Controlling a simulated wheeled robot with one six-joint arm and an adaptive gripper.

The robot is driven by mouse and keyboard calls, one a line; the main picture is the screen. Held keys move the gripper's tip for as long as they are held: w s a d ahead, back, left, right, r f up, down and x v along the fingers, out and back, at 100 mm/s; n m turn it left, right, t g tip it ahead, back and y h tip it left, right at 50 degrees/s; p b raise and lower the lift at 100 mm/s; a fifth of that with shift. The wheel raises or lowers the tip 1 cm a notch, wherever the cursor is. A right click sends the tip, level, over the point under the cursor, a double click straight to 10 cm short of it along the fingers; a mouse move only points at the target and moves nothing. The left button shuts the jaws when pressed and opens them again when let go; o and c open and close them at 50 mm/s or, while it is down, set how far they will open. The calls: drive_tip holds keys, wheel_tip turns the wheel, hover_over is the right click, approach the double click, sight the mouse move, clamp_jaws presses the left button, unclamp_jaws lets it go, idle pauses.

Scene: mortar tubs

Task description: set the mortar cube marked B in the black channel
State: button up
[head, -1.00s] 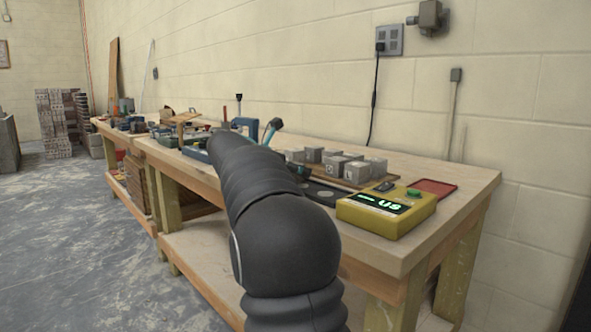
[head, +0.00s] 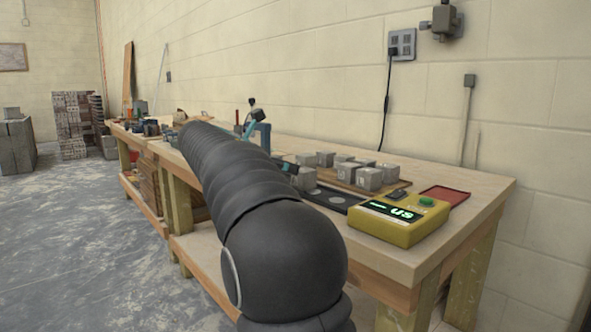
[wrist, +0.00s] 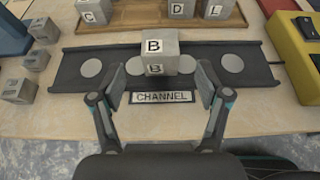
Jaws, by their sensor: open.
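The mortar cube marked B (wrist: 156,52) stands upright in the black channel (wrist: 80,72), near its middle, in the wrist view. The letter B shows on its top and front faces. My gripper (wrist: 161,88) is open, with one finger on each side of the cube and a visible gap at each side. The channel carries round grey discs and a CHANNEL label (wrist: 162,97) at its front. In the head view part of the channel (head: 333,199) shows, and my arm hides the gripper.
Cubes marked C (wrist: 93,12), D (wrist: 182,9) and L (wrist: 214,8) sit on a wooden board (wrist: 135,17) behind the channel. Several small cubes lie at left. A yellow meter (head: 398,220) stands at right, by a red tray (head: 445,195).

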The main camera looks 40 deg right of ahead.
drive_tip(key=shift+v, duration=1.25)
drive_tip(key=shift+s+a+f, duration=0.15)
drive_tip(key=shift+s, duration=0.05)
drive_tip(key=s+a+f+m+t+y, duration=0.2)
drive_tip(key=s+a+f+m+y, duration=0.4)
drive_tip(key=s+a+f+m, duration=0.3)
drive_tip(key=s+a+f+m+t+y, duration=0.2)
drive_tip(key=s+a+f+m+y, duration=0.5)
drive_tip(key=s+a+f, duration=0.9)
drive_tip(key=s+m, duration=0.2)
drive_tip(key=s, duration=0.2)
drive_tip(key=shift+f+m+t, duration=0.3)
drive_tip(key=shift+f+m, duration=0.05)
drive_tip(key=shift+m, duration=0.05)
drive_tip(key=shift+a, duration=0.1)
